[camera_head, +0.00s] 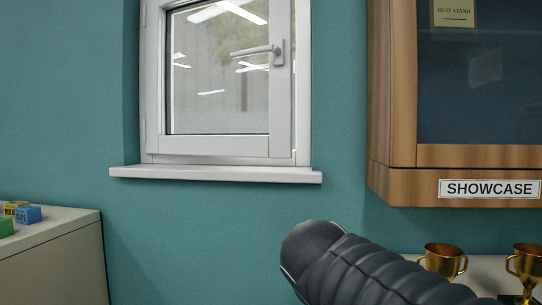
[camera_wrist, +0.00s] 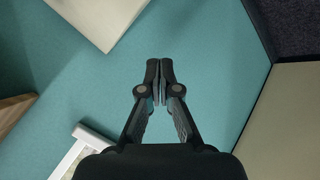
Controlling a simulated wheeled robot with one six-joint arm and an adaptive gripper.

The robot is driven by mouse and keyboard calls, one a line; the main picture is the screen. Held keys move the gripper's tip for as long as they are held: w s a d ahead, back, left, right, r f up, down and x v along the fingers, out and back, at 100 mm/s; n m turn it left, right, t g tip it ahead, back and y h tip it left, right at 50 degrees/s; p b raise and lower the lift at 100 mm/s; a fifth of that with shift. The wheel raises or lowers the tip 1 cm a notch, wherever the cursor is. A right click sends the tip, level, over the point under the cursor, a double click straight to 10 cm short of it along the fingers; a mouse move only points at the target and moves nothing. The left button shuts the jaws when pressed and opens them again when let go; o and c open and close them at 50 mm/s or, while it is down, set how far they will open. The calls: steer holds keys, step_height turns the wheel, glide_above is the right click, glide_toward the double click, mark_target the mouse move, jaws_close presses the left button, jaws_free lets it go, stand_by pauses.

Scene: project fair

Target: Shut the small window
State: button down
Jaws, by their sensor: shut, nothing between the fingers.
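The small window (camera_head: 220,145) is in the teal wall in the head view, with a white frame and a pale sill (camera_head: 215,174) below. Its sash looks slightly ajar, as a narrow bright strip runs along its right edge, but the gap is hard to judge. The sash handle (camera_head: 257,50) lies horizontal on the right side. My gripper (camera_wrist: 160,70) shows only in the wrist view, shut and empty, in front of bare teal wall. A white corner piece (camera_wrist: 72,152) at lower left there may be part of the window or sill.
A wooden showcase (camera_head: 455,155) hangs right of the window. Gold trophies (camera_head: 443,260) stand below it, by my dark arm. A beige cabinet (camera_head: 55,255) with several coloured blocks (camera_head: 27,214) stands at left.

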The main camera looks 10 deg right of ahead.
steer(key=w+a+r+n+t+h+b, duration=0.1)
steer(key=w+a+r+n+t+h, duration=0.15)
steer(key=w+r, duration=0.4)
steer(key=w+a+r+n+t+h+b, duration=0.1)
steer(key=w+a+r+n+t, duration=0.15)
steer(key=w+r, duration=0.4)
steer(key=n+t+h, duration=0.1)
steer(key=t+h, duration=0.1)
steer(key=t, duration=0.1)
glide_toward(277, 149)
steer(key=shift+y, duration=0.25)
steer(key=p+x, duration=0.2)
steer(key=x, duration=0.6)
steer(key=shift+w+d+r, duration=0.15)
steer(key=shift+d+r, duration=0.05)
steer(key=shift+d, duration=0.05)
steer(key=shift+w, duration=0.1)
